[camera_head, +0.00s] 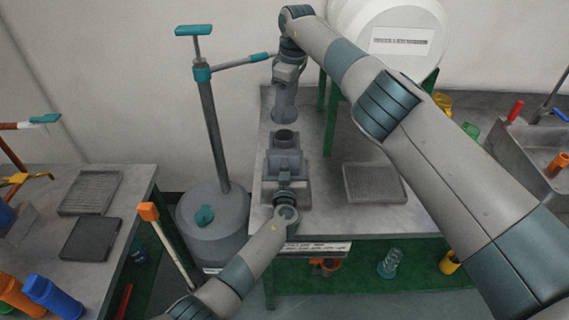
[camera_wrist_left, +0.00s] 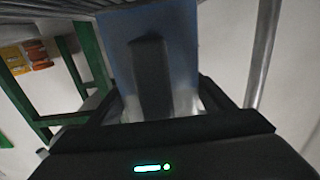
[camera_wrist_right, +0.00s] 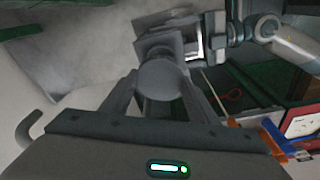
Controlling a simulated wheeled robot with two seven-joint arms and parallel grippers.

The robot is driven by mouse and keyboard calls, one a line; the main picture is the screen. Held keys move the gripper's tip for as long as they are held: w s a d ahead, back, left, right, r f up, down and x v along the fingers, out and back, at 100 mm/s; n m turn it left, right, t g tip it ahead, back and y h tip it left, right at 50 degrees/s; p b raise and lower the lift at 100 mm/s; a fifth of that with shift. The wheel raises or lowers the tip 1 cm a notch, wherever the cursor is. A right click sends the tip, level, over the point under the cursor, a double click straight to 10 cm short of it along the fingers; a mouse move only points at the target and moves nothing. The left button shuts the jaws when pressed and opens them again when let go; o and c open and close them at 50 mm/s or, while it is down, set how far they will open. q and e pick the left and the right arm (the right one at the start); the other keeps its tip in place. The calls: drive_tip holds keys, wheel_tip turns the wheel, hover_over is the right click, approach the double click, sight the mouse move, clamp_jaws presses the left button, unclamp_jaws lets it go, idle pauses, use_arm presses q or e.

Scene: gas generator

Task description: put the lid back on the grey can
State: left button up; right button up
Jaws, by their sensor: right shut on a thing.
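My right gripper (camera_head: 284,112) reaches down from above at the left end of the middle bench. In the right wrist view its fingers (camera_wrist_right: 160,92) close around a round grey piece (camera_wrist_right: 160,78), which looks like the lid. Below it in the head view, a dark round-topped grey piece (camera_head: 285,138), probably the can, stands close under the right gripper. My left gripper (camera_head: 284,168) is at its near side. In the left wrist view its fingers (camera_wrist_left: 160,100) flank a bluish-grey surface with a dark upright bar; I cannot tell whether they touch it. Contact between lid and can is unclear.
A grey tank (camera_head: 208,240) with a tall pump post stands left of the bench. A flat grey grate (camera_head: 374,183) lies on the bench at right. A white drum (camera_head: 400,42) is behind my right arm. A sink (camera_head: 525,155) is at far right.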

drive_tip(key=shift+f, duration=2.5)
drive_tip(key=shift+f, duration=0.1)
drive_tip(key=shift+f, duration=0.8)
drive_tip(key=shift+f, duration=0.55)
use_arm(q)
drive_tip(key=c, duration=0.6)
use_arm(e)
drive_tip(key=shift+m, duration=1.7)
use_arm(q)
drive_tip(key=shift+f, duration=0.1)
use_arm(e)
drive_tip(key=o, duration=1)
